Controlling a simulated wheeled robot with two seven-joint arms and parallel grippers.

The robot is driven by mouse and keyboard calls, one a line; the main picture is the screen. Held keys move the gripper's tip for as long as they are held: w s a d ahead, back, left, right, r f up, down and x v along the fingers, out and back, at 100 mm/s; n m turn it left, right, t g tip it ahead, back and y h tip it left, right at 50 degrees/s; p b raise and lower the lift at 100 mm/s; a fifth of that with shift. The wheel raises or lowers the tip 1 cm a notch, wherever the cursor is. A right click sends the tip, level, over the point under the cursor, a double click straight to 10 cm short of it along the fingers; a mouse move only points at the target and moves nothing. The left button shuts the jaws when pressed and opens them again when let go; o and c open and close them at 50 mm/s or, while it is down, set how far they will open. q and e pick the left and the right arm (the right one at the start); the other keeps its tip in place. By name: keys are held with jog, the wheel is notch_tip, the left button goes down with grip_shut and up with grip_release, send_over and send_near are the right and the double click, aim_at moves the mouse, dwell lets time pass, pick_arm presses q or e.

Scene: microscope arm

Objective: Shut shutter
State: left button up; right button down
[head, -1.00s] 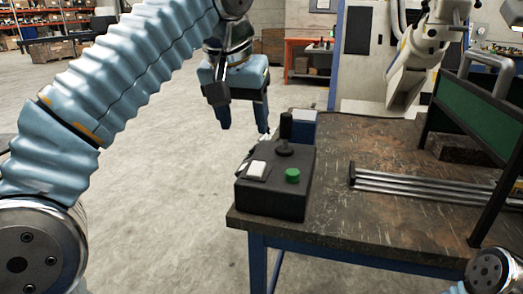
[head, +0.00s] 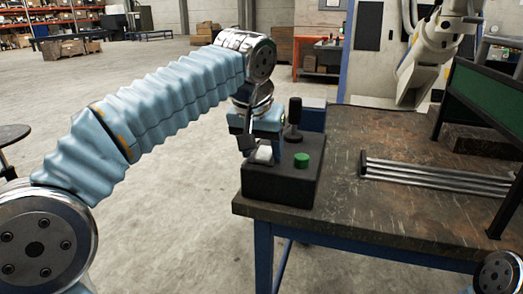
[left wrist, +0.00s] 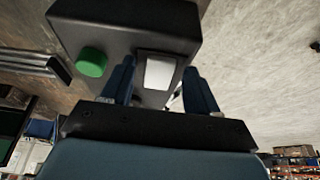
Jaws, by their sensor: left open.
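A dark control box (head: 262,185) stands on the table's near left corner. It has a white rocker or button (head: 263,154), a green button (head: 301,160) and a black joystick (head: 294,118). In the left wrist view, the white button (left wrist: 160,72) shows between my finger tips, with the green button (left wrist: 92,62) to the left. My left gripper (head: 262,147) is open, pointing down over the white button; contact cannot be told. No part is clearly a shutter. My right gripper is out of view.
The worn table (head: 400,220) carries several metal rods (head: 435,174) and a green panel in a dark frame (head: 485,105) at the right. A white robot arm (head: 430,50) stands behind. A blue box (head: 313,115) sits behind the control box.

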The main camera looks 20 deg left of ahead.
pick_arm(q)
jog(key=c, duration=1)
jog(key=g+p, duration=0.1)
jog(key=p, duration=0.1)
jog(key=r+g+p, duration=0.1)
jog(key=p, duration=0.2)
jog(key=shift+w+r, duration=0.15)
jog(key=shift+w, duration=0.2)
jog(key=shift+c, duration=0.2)
jog(key=shift+w+f+g+b, duration=0.2)
jog(key=shift+f+g+b, duration=0.3)
jog(key=shift+b, duration=0.05)
jog(key=shift+r+g, duration=0.15)
jog(key=shift+g, duration=0.65)
jog(key=o, duration=1)
jog(key=shift+w, duration=0.1)
jog(key=shift+o, duration=0.2)
